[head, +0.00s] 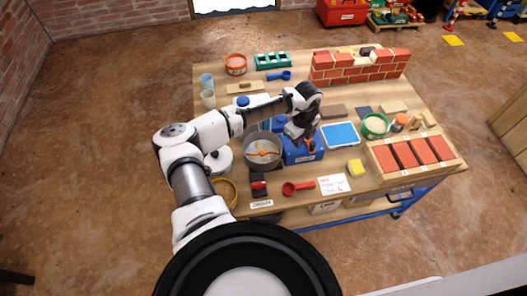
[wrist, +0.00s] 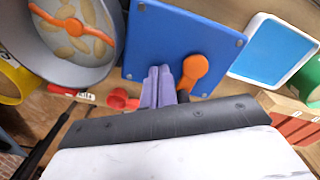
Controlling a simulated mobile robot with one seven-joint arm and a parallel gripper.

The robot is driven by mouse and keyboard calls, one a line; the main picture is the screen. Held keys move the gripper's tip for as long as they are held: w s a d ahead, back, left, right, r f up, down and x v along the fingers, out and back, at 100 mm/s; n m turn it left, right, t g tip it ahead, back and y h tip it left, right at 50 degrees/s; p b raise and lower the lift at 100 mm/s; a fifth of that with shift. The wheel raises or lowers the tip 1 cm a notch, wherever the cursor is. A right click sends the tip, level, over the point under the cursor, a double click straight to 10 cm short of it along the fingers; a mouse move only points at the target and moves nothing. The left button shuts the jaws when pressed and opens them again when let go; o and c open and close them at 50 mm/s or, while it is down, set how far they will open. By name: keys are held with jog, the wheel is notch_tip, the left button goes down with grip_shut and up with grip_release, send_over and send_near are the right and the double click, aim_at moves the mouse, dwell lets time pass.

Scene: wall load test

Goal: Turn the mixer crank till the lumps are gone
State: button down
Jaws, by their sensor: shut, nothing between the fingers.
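The mixer is a blue box (head: 303,151) beside a grey bowl (head: 248,145) on the wooden table. In the wrist view the bowl (wrist: 98,68) is at the upper left and holds several tan lumps (wrist: 62,47) in a pale mix, with an orange paddle (wrist: 72,24) over them. The orange crank (wrist: 193,72) stands out from the blue box (wrist: 180,35). My gripper (wrist: 158,78) is shut and empty, just left of the crank; whether it touches the crank I cannot tell. In the head view my gripper (head: 297,132) is above the blue box, partly hidden by my wrist.
A blue-topped white tray (head: 340,135) lies right of the mixer, with a green bowl (head: 375,125) and a crate of red bricks (head: 410,152) beyond. A red scoop (head: 297,188), white card (head: 334,184) and yellow sponge (head: 355,166) lie in front. A brick wall (head: 360,68) stands behind.

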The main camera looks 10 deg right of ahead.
jog(key=shift+f, duration=0.35)
jog(key=shift+r+p, duration=0.55)
jog(key=shift+r, duration=0.3)
jog(key=shift+s, duration=0.1)
